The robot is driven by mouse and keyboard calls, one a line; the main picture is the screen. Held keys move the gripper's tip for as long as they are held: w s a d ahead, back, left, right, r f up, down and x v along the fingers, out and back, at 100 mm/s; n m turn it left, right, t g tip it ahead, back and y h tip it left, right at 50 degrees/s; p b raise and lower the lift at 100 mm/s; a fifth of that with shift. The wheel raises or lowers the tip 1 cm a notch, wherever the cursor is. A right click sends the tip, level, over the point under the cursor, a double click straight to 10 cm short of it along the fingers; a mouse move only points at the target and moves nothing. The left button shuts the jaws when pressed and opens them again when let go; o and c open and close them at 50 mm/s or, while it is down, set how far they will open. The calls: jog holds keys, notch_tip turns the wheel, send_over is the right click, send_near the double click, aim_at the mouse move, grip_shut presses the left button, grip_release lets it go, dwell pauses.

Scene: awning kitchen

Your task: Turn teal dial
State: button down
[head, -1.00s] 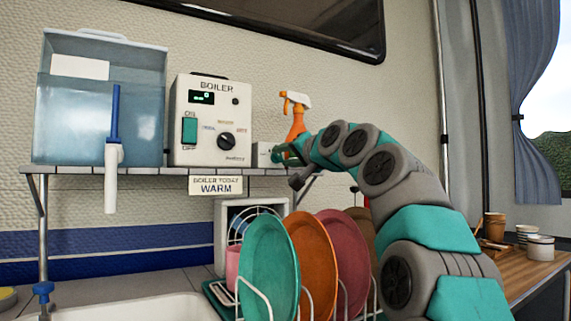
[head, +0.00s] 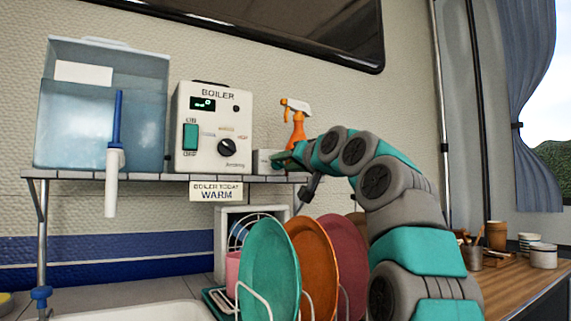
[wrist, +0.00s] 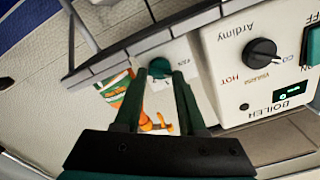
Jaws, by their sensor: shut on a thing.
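The teal dial (wrist: 158,67) sits on a small white box (wrist: 184,54) on the shelf, beside the boiler. In the wrist view my gripper (wrist: 158,76) has one finger on each side of the dial and is shut on it. In the head view the small box (head: 262,161) is partly visible, and my gripper (head: 279,161) reaches it from the right. The dial itself is hard to make out there behind my fingers. The dial's markings are mostly hidden or too small to read.
The boiler (head: 212,128) with its black knob (head: 227,147) and teal switch stands left of the small box. An orange spray bottle (head: 297,130) stands behind my gripper. A water tank (head: 100,115) is farther left. Plates (head: 268,268) stand in a rack below the shelf.

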jog(key=shift+f, duration=0.1)
jog(key=shift+c, duration=2.4)
grip_release()
jog(key=b+v, duration=0.2)
jog(key=v, duration=0.5)
jog(key=shift+s+d, duration=0.25)
jog(key=shift+s, duration=0.05)
